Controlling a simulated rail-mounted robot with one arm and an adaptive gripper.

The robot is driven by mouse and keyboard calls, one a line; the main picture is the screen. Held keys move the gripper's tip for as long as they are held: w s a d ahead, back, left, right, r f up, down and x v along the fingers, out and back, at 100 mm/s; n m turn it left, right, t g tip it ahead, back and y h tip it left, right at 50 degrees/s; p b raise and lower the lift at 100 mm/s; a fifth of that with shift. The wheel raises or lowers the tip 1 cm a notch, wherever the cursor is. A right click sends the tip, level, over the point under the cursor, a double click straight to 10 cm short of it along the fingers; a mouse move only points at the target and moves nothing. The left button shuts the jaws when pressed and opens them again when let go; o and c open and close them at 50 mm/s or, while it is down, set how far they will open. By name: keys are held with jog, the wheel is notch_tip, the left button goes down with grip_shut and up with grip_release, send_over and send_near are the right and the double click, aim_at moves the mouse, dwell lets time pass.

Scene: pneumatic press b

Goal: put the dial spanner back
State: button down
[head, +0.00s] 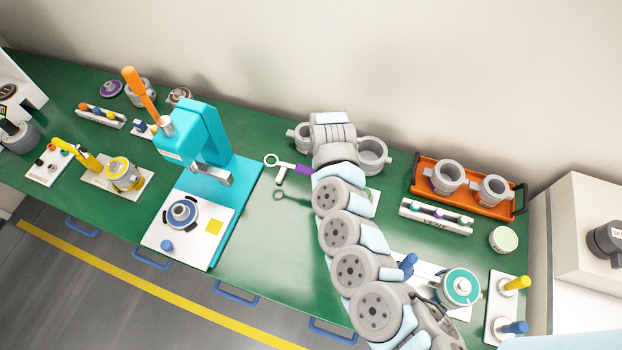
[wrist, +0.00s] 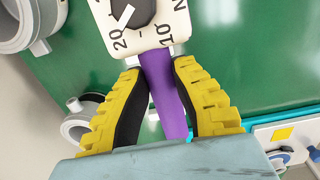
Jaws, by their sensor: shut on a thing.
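The dial spanner (head: 287,167) has a purple handle, a light shaft and a ring end. It is held above the green bench, with a shadow below it, and its ring end points left toward the teal press. In the wrist view its white dial face (wrist: 160,28) shows 10, 20 and a dark centre with a white pointer, partly cut off by the top edge. My gripper (wrist: 157,70) has its yellow ridged fingers shut on the purple handle (wrist: 165,98). In the head view my arm hides the gripper and the handle's right end.
The teal press (head: 207,135) stands left of the spanner. Grey cups (head: 373,156) stand behind my arm, near the wall. An orange tray (head: 419,193) with two grey cups and a white VENT rack (head: 437,216) are to the right. Green bench (head: 265,245) is clear between press and arm.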

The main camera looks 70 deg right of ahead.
aim_at(311, 184)
jog(key=shift+w+d+f+b, duration=0.2)
jog(key=shift+w+f+b, duration=0.45)
jog(key=shift+b, duration=0.7)
jog(key=shift+w+d+f+b, duration=0.15)
jog(key=shift+w+f+b, duration=0.2)
jog(key=shift+f+b, duration=0.8)
jog(key=shift+w+d+f+b, duration=0.2)
jog(key=shift+w+f+b, duration=0.15)
jog(key=shift+w+b, duration=0.15)
jog(key=shift+w+d+f+b, duration=0.2)
jog(key=shift+w+f+b, duration=0.2)
jog(key=shift+b, duration=0.2)
jog(key=shift+w+d+f+b, duration=0.1)
jog(key=shift+w+f+b, duration=0.1)
jog(key=shift+w+f, duration=0.25)
jog(key=shift+w+d+f+b, duration=0.1)
jog(key=shift+w+f+b, duration=0.15)
jog(key=shift+f, duration=0.3)
jog(key=shift+f+p, duration=0.7)
jog(key=shift+f, duration=0.35)
jog(key=c, duration=1)
grip_release()
jog(key=shift+s+f, duration=0.1)
jog(key=shift+s, duration=0.1)
jog(key=shift+w, duration=0.1)
